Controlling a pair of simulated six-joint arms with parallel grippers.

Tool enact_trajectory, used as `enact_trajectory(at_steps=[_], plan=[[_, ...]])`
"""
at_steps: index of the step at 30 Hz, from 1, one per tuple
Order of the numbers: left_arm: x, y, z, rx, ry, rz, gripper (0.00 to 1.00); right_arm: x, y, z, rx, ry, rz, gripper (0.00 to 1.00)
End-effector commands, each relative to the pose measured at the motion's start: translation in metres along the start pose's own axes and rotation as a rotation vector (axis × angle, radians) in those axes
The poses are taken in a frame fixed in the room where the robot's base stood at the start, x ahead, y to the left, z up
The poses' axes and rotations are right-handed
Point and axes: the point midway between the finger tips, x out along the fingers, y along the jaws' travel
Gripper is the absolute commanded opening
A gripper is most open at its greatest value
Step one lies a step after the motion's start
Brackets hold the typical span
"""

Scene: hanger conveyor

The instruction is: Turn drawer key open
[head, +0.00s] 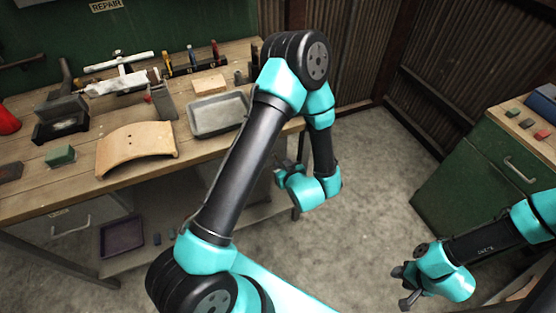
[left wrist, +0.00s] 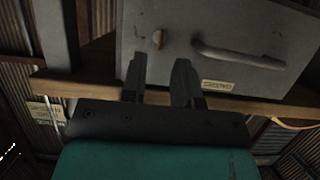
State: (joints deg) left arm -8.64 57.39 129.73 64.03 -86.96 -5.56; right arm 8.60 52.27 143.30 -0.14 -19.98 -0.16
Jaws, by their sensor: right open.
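A grey drawer front (left wrist: 215,28) fills the upper part of the left wrist view. A small tan key (left wrist: 157,38) sticks out of it, left of the drawer's bar handle (left wrist: 240,55). My left gripper (left wrist: 160,72) is open and empty, its two fingers just below the key and apart from it. In the head view my left gripper (head: 283,172) is low by the workbench's right end, partly hidden by my arm; the key cannot be made out there. My right gripper (head: 403,287) is open at the lower right, away from the bench.
A purple tray (head: 122,235) sits on the lower shelf. A green cabinet (head: 500,165) stands at right. The floor between is clear.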

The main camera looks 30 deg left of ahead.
Motion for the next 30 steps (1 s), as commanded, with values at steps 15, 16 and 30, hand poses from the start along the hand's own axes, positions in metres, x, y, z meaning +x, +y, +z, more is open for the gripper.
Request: enact_trajectory(at_steps=[15, 16, 30], plan=[[0.043, 0.0, 0.0, 0.0, 0.0, 0.0, 0.28, 0.0, 0.0, 0.0, 0.0, 0.0, 0.0, 0.43], [0.043, 0.0, 0.0, 0.0, 0.0, 0.0, 0.28, 0.0, 0.0, 0.0, 0.0, 0.0, 0.0, 0.43], [0.042, 0.0, 0.0, 0.0, 0.0, 0.0, 0.0, 0.0, 0.0, 0.0, 0.0, 0.0, 0.0, 0.43]])
